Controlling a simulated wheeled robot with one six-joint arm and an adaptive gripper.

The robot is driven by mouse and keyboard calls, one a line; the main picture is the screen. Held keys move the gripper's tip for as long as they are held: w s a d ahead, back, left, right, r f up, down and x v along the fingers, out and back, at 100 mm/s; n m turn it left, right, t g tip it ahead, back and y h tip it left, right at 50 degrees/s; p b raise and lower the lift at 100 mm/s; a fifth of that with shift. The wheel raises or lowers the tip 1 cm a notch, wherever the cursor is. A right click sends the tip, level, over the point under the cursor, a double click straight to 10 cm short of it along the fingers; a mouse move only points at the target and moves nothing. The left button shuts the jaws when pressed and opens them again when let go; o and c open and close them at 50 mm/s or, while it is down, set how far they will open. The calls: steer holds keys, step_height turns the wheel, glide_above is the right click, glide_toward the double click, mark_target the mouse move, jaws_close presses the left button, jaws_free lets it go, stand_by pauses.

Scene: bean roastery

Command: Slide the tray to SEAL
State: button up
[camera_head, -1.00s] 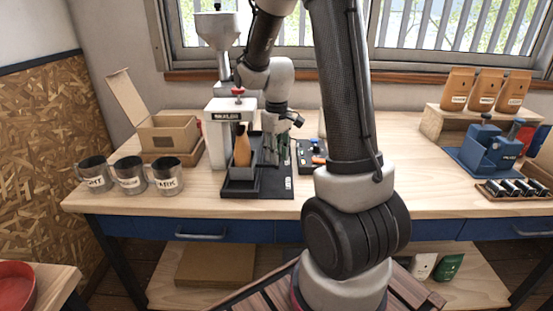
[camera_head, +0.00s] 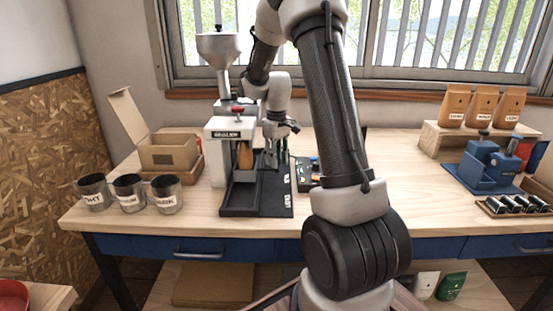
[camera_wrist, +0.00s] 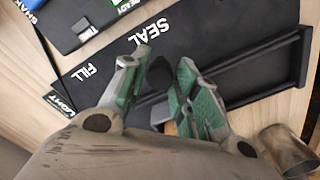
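The dark tray is mostly hidden in the head view, where the brown bag (camera_head: 245,155) stands upright under the white machine's head. The black base (camera_head: 238,208) shows an empty channel in front. My gripper (camera_head: 280,152) is low at the right of the bag. In the wrist view my gripper's green-padded fingers (camera_wrist: 160,68) stand on either side of a dark upright piece (camera_wrist: 160,77), which looks like the tray's handle. The SEAL label (camera_wrist: 148,37) lies just beyond the fingertips and the FILL label (camera_wrist: 82,73) to their left. The tray's body is largely hidden by my gripper.
The white machine (camera_head: 226,150) stands close to the left of my gripper. Several mugs (camera_head: 128,193) stand at the front left. A button panel (camera_head: 306,178) lies right of the base.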

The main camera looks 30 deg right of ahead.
steer(key=shift+o, duration=1)
step_height(320, 180, up, 12)
steer(key=s+a+r+t, duration=0.1)
steer(key=s+a, duration=0.2)
steer(key=s, duration=0.6)
steer(key=s+a+r+m+t, duration=0.1)
steer(key=s+a, duration=0.3)
steer(key=s, duration=0.5)
steer(key=s+a+r+m+t, duration=0.1)
steer(key=s+a+r+t, duration=0.1)
steer(key=s, duration=0.7)
steer(key=shift+s+a+r, duration=0.25)
steer(key=shift+a+r, duration=0.35)
steer(key=shift+a, duration=0.05)
